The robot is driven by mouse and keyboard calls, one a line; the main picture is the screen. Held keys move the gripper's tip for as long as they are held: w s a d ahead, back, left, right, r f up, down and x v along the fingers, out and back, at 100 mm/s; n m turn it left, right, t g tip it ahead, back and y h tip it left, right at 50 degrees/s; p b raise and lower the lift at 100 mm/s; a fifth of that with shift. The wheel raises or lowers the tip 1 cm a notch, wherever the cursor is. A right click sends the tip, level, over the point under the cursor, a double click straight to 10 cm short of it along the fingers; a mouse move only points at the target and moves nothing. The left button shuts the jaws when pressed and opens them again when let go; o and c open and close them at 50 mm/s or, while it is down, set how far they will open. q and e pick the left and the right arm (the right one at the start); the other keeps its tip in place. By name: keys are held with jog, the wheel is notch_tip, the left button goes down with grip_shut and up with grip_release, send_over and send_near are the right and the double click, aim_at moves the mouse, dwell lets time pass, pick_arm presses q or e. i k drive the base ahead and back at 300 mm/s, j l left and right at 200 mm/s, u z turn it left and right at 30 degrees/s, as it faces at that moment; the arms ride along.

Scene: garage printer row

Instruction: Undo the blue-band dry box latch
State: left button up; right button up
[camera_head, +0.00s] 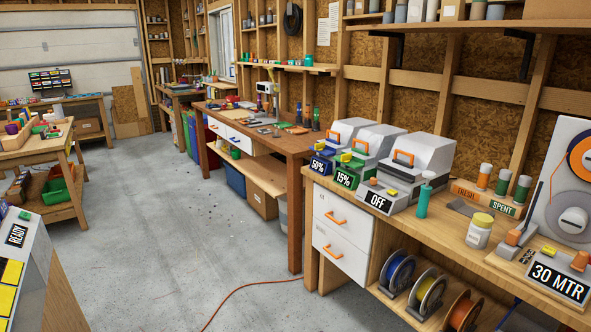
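The blue-band dry box (346,131) is the farthest of three light grey boxes on the right bench. Its blue front band carries a label reading 50%. An orange handle-like part (333,137) and a small yellow part (320,146) show on its front. Which of these is the latch, and whether it is fastened, I cannot tell at this size. The green-band box (372,142), labelled 15%, stands beside it and hides part of its side. The nearest box (425,155) has a grey front labelled OFF. Neither of my grippers is in view.
A teal bottle (423,201), a yellow-lidded jar (479,231) and a machine labelled 30 MTR (560,280) stand on the bench (465,260). A red cable (240,289) crosses the floor. A unit labelled READY (17,235) is at lower left. The middle floor is mostly clear.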

aim_at(320, 147)
jog(key=i+j+z, duration=0.35)
jog(key=i+j, duration=0.4)
jog(key=i+z, duration=0.1)
jog(key=z, duration=0.3)
jog(key=i+j+z, duration=0.1)
jog(key=z, duration=0.3)
